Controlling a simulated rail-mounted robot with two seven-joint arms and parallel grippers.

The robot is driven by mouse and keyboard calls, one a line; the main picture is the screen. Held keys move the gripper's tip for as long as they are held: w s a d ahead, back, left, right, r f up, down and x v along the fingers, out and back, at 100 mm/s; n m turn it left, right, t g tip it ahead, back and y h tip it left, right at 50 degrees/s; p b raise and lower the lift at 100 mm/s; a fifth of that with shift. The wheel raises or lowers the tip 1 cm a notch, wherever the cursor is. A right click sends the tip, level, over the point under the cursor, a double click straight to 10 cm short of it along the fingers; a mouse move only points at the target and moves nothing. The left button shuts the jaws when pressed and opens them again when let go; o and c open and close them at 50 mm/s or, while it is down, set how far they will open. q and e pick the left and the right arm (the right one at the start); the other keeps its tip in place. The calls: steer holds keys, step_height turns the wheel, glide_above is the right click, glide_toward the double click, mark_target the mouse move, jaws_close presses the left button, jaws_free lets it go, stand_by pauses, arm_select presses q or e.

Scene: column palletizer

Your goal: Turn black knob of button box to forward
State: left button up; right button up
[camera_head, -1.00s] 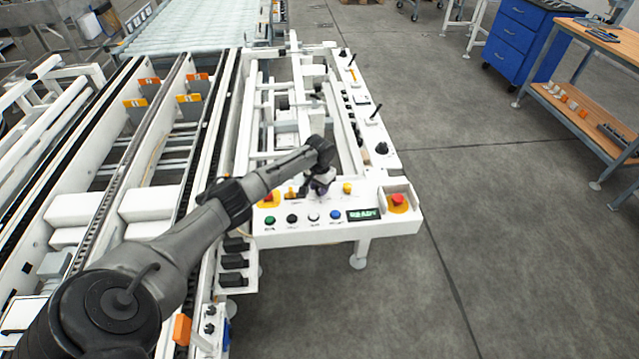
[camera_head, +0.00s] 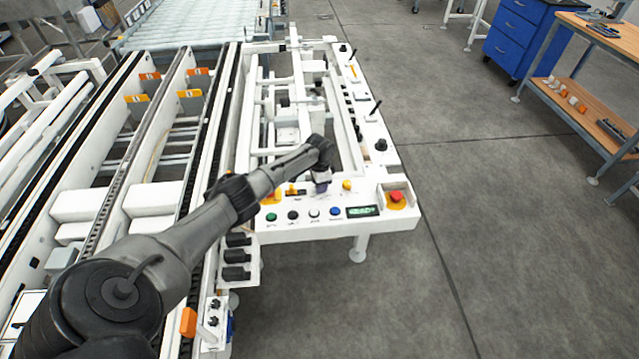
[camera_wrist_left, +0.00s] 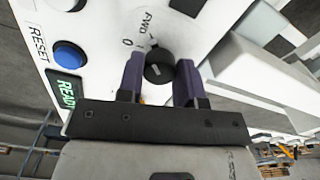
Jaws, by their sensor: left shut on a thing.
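The button box (camera_head: 300,233) is a white panel with coloured buttons at the near end of the white frame. My left gripper (camera_head: 321,188) points down at its upper middle. In the left wrist view, the black knob (camera_wrist_left: 158,66) is between the two purple fingers of my left gripper (camera_wrist_left: 160,82), which is shut on it. The knob carries a pale mark, and the printed labels "FWD" and "0" show beside it. I cannot tell exactly which label the mark points to. My right gripper is in neither view.
A red emergency stop (camera_head: 396,196) on yellow is at the panel's right end. A READY display (camera_head: 362,211) and blue button (camera_head: 335,211) are nearby; a yellow button (camera_head: 347,185) is close to the gripper. Conveyor rails fill the left.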

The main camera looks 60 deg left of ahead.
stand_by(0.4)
arm_select(q)
steer(key=o, duration=0.9)
steer(key=shift+o, duration=0.2)
step_height(320, 180, up, 14)
steer(key=p, duration=0.3)
steer(key=shift+p, duration=0.3)
steer(key=shift+f, duration=0.1)
